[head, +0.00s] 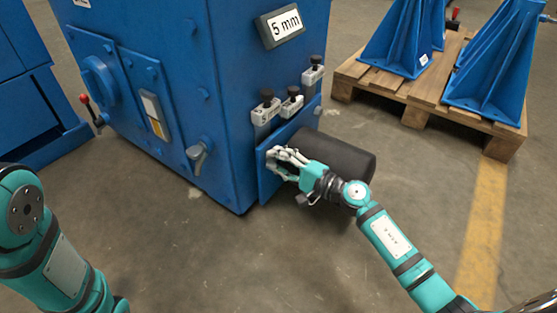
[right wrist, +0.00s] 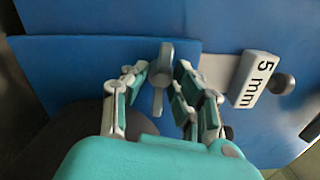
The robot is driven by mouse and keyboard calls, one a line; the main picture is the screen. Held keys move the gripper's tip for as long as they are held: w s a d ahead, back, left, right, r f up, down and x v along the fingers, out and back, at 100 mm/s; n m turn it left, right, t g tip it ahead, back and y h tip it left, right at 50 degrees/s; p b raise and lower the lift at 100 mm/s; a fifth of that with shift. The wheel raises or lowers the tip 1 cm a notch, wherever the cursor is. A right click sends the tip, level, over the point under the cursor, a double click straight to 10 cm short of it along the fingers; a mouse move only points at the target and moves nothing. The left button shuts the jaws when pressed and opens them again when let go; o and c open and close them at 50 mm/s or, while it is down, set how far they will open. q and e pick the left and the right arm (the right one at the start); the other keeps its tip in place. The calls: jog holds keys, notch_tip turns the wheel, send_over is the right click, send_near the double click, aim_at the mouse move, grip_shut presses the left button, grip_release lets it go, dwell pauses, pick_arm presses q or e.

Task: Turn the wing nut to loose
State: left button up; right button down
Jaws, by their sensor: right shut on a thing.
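The grey wing nut (right wrist: 165,62) shows in the right wrist view on a blue plate, one wing pointing up and one down in the picture. My right gripper (right wrist: 160,88) has its fingers on both sides of it and is shut on it. In the head view my right gripper (head: 282,163) is at the blue plate (head: 267,185) low on the machine's right face, and its fingers hide most of the wing nut. My left arm shows at the left edge of the head view, but its gripper is out of view.
A dark roller (head: 345,158) lies just behind my right gripper. Several small labelled blocks with black knobs (head: 265,112) sit above the plate; one reading "5 mm" (right wrist: 254,80) is beside my fingers. A wooden pallet (head: 400,88) stands at the back right. Open floor lies in front.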

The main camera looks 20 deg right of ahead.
jog(key=shift+w, duration=0.1)
jog(key=c, duration=1.3)
grip_release()
jog(key=shift+a, duration=0.1)
jog(key=v, duration=1.2)
